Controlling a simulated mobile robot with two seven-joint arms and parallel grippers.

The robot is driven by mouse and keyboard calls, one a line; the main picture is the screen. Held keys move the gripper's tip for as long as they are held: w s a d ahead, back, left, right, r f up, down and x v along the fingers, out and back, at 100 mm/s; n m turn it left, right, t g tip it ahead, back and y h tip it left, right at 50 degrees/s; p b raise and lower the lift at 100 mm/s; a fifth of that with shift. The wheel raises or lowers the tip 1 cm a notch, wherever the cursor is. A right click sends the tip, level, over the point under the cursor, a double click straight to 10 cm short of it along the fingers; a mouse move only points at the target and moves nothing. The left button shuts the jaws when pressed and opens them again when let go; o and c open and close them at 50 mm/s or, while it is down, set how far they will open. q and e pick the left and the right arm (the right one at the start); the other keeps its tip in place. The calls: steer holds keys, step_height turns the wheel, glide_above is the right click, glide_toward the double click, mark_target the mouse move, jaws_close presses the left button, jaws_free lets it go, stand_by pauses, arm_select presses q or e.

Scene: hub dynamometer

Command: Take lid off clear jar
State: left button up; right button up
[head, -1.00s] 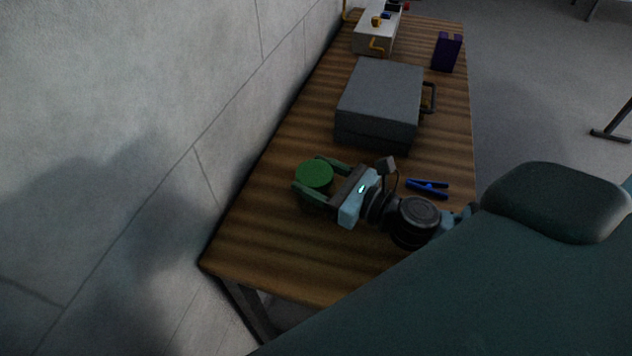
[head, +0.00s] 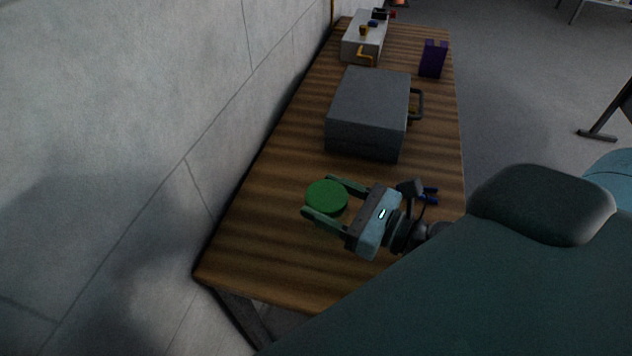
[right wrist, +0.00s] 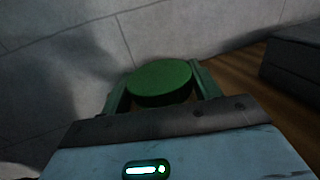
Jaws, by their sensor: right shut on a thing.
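A round green lid (head: 328,196) is between the two fingers of my right gripper (head: 319,195), over the near part of the wooden table. The gripper is shut on the lid's sides. In the right wrist view the lid (right wrist: 160,82) sits between the fingertips, with its flat top visible. The clear jar cannot be made out in either view; the lid, the fingers and the dim light hide what is below. I cannot tell whether the lid touches the jar. My left gripper is not in view.
The wooden table (head: 265,268) runs along a grey block wall (head: 120,90). A grey case (head: 368,108) with a side handle stands beyond the gripper. A purple object (head: 433,58) and a white box (head: 362,50) stand farther back.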

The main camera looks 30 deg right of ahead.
mark_target(339, 213)
steer(key=s, duration=0.3)
steer(key=shift+a, duration=0.1)
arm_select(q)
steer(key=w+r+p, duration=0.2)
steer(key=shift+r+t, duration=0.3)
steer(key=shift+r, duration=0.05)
arm_select(e)
steer(key=s, duration=0.3)
steer(key=s+r, duration=0.1)
steer(key=s, duration=0.1)
steer(key=shift+s+a, duration=0.15)
steer(key=shift+s, duration=0.05)
steer(key=o, duration=0.5)
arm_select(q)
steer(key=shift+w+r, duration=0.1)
arm_select(e)
steer(key=c, duration=0.8)
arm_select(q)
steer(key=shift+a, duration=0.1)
arm_select(e)
steer(key=shift+w, duration=0.1)
